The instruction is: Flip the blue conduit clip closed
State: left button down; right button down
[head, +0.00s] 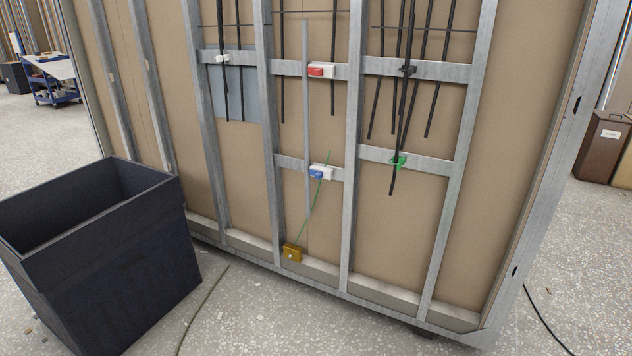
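The blue conduit clip (317,174) is on a white base (325,169) fixed to the lower metal crossbar in the middle bay of the wall frame. It is small in the head view, and I cannot tell whether its flap is open or closed. A thin grey conduit (306,120) runs vertically just left of the clip. A thin green wire (314,203) passes by the clip down to a yellow box (292,253) on the bottom rail. Neither of my grippers is in view.
A red clip (316,71) on a white base sits on the upper crossbar. Black cables hang in several bays, some through a green clip (398,162). A large dark bin (120,260) stands at the left, near the wall. A cable lies on the floor; the floor at front centre is mostly clear.

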aim_at(318, 174)
jog(key=i+j, duration=0.15)
jog(key=j, duration=0.25)
jog(key=i+j, duration=0.15)
jog(key=j, duration=0.2)
jog(key=i+j, duration=0.2)
jog(key=j, duration=0.2)
jog(key=i+j, duration=0.15)
jog(key=j, duration=0.2)
jog(key=i+j, duration=0.15)
jog(key=j, duration=0.25)
jog(key=i+l+u, duration=0.15)
jog(key=i+l, duration=1.2)
jog(key=l, duration=0.5)
jog(key=i, duration=0.05)
